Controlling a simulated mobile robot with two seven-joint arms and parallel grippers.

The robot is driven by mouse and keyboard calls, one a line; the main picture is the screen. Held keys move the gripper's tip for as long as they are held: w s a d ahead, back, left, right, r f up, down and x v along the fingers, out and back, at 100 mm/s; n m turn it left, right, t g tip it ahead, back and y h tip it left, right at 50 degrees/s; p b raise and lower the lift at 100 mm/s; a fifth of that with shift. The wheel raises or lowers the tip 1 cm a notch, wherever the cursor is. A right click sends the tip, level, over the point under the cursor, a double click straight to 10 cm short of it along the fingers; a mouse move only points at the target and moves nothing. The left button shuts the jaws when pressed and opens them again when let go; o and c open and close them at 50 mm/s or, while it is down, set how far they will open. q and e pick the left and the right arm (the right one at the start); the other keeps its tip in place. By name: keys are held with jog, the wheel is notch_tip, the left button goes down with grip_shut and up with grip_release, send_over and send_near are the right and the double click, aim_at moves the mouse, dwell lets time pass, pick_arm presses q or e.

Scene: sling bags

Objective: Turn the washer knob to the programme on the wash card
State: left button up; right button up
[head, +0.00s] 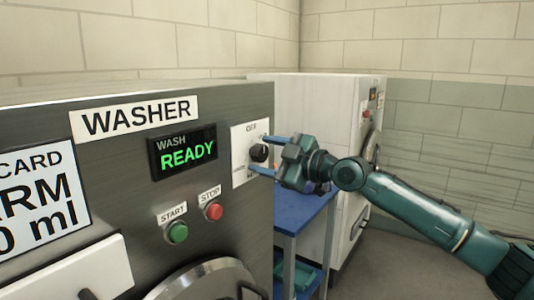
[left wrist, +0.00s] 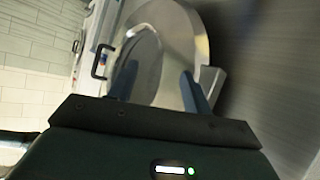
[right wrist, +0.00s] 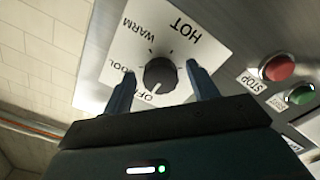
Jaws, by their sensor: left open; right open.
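The black washer knob (right wrist: 160,75) sits on a white dial plate (right wrist: 125,40) marked OFF, COOL, WARM and HOT. Its white mark points towards OFF. In the head view the knob (head: 259,153) is at the washer panel's right end. My right gripper (head: 258,155) is open, with one finger on each side of the knob; I cannot tell whether they touch it. The wash card (head: 40,200) is cut off at the left edge; "ARM" and "0 ml" show. My left gripper (left wrist: 158,72) is open and empty in front of the round metal door (left wrist: 165,50).
The washer display (head: 183,152) reads WASH READY. Green START (head: 177,233) and red STOP (head: 214,211) buttons sit below it. A blue table (head: 300,212) stands beside the washer, with a white machine (head: 310,95) behind it.

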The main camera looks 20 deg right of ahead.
jog(key=shift+c, duration=0.6)
jog(key=c, duration=0.9)
